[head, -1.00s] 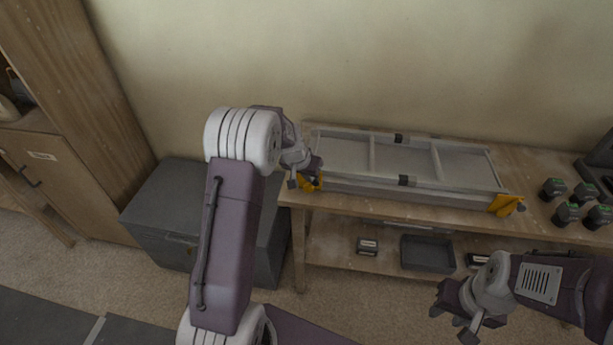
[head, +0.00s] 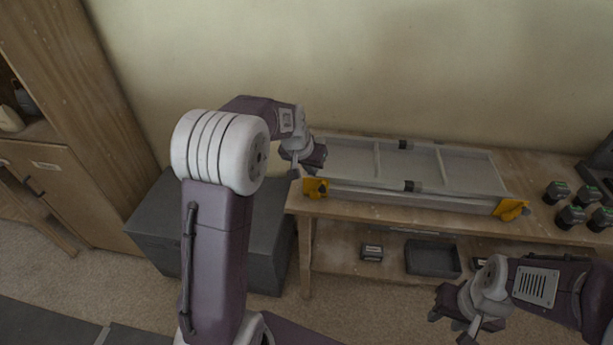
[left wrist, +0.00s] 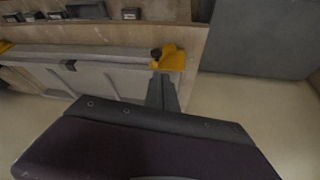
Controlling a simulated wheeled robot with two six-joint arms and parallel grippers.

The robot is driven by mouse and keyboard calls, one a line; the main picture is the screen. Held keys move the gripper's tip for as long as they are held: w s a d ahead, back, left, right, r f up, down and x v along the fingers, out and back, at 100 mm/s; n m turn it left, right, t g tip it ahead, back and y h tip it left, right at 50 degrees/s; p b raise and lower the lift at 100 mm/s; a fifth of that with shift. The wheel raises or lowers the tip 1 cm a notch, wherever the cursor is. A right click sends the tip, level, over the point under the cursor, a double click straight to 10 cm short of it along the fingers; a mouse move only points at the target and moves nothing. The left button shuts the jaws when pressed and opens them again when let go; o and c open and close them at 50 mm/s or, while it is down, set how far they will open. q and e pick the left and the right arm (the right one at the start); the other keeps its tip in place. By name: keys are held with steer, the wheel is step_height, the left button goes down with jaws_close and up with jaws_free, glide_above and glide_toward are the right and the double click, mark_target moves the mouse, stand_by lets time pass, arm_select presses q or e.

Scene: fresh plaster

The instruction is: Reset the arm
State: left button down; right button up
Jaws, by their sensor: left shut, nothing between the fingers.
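My left gripper (head: 307,167) is shut and empty, raised above the left end of the workbench near the yellow corner piece (head: 315,188). In the left wrist view its dark fingers (left wrist: 162,92) are together, with the yellow corner piece (left wrist: 171,59) just beyond them. My left arm rises from the bottom of the head view and bends toward the bench. My right gripper (head: 457,318) hangs low in front of the bench at the right; its fingers look spread, with nothing seen between them.
A grey-framed panel case (head: 350,195) lies on the wooden workbench (head: 540,226), with another yellow corner piece (head: 510,208) at its right. Several dark batteries (head: 571,217) stand at the right. A shelf below holds a dark tray (head: 432,259). A grey chest (head: 160,225) stands left of the bench.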

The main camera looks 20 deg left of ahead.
arm_select(q)
steer(key=s+d+m, duration=0.1)
steer(key=s+d, duration=0.3)
steer(key=s, duration=0.2)
steer(key=s+f+g, duration=0.2)
steer(key=s+f, duration=0.2)
steer(key=s, duration=0.5)
steer(key=s+f+n+g, duration=0.1)
steer(key=s+f, duration=0.3)
steer(key=s, duration=0.5)
steer(key=shift+s+d+g, duration=0.15)
steer(key=shift+d+g, duration=0.15)
steer(key=shift+g, duration=0.2)
